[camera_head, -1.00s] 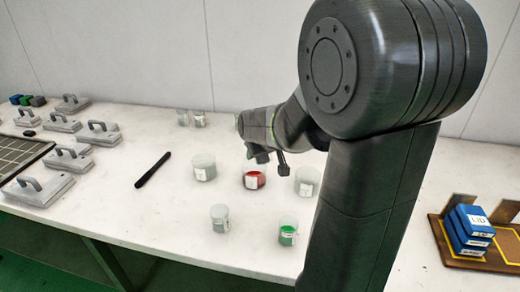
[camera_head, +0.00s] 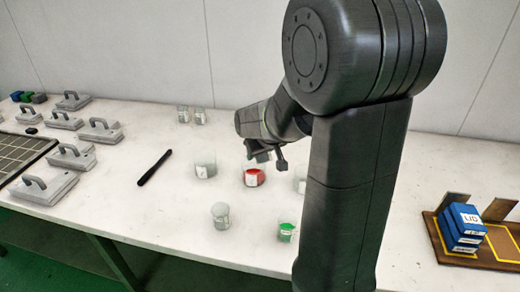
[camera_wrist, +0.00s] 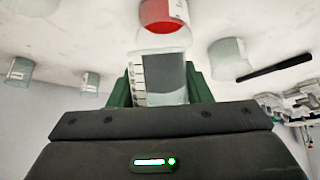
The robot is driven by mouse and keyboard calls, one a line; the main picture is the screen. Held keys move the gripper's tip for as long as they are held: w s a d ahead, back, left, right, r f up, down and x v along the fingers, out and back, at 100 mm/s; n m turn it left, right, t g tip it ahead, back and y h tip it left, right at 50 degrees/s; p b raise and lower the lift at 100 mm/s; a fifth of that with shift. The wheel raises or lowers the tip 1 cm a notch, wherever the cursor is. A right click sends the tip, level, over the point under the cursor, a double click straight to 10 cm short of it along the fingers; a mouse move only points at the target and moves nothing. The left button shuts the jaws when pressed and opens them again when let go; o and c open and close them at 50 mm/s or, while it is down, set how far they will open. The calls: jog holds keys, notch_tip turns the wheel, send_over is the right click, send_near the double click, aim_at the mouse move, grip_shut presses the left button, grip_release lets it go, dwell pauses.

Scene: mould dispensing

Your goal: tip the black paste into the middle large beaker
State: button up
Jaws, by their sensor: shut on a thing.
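My gripper (camera_wrist: 160,90) is shut on a clear beaker (camera_wrist: 180,78) of dark grey-black paste, held between its green fingers in the wrist view. In the head view my gripper (camera_head: 264,155) is just above and behind the middle large beaker (camera_head: 254,178). The middle beaker holds red paste and has a white label. It also shows in the wrist view (camera_wrist: 163,14), just past the held beaker. The held beaker is mostly hidden in the head view, and its exact tilt is hard to tell.
A large beaker (camera_head: 205,164) stands left; another (camera_head: 300,180) is partly behind my arm. In front are a small beaker (camera_head: 221,215) and one with green paste (camera_head: 287,232). Two small beakers (camera_head: 191,116) stand behind. A black stick (camera_head: 154,168) lies left; blue boxes (camera_head: 463,230) sit right.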

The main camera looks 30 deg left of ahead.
jog(key=shift+f+g+h+p, duration=0.25)
jog(key=shift+g+h+p, duration=0.45)
jog(key=shift+p, duration=1.35)
jog(key=shift+f+g+h+p, duration=0.25)
jog(key=shift+h+p, duration=0.75)
jog(key=shift+p, duration=1.05)
jog(key=shift+f+g+h+p, duration=0.15)
jog(key=shift+g+h+p, duration=0.7)
jog(key=shift+p, duration=1.4)
jog(key=shift+f+g+h+p, duration=0.2)
jog(key=shift+h+p, duration=0.45)
jog(key=shift+p, duration=0.25)
jog(key=shift+f+g+h+p, duration=0.1)
jog(key=shift+g+h+p, duration=0.1)
jog(key=shift+h+p, duration=0.55)
jog(key=shift+w+a+r+g+h+p, duration=0.15)
jog(key=shift+g+h+p, duration=0.35)
jog(key=shift+p, duration=0.7)
jog(key=shift+r+h+p, duration=0.15)
jog(key=shift+h+p, duration=0.15)
jog(key=shift+h, duration=0.05)
jog(key=shift+a+r+n+g+h, duration=0.15)
jog(key=shift+g+h, duration=0.15)
jog(key=shift+h, duration=0.25)
jog(key=shift+a+r+n+g+h, duration=0.15)
jog(key=shift+g+h, duration=0.15)
jog(key=shift+h, duration=0.25)
jog(key=shift+d, duration=0.1)
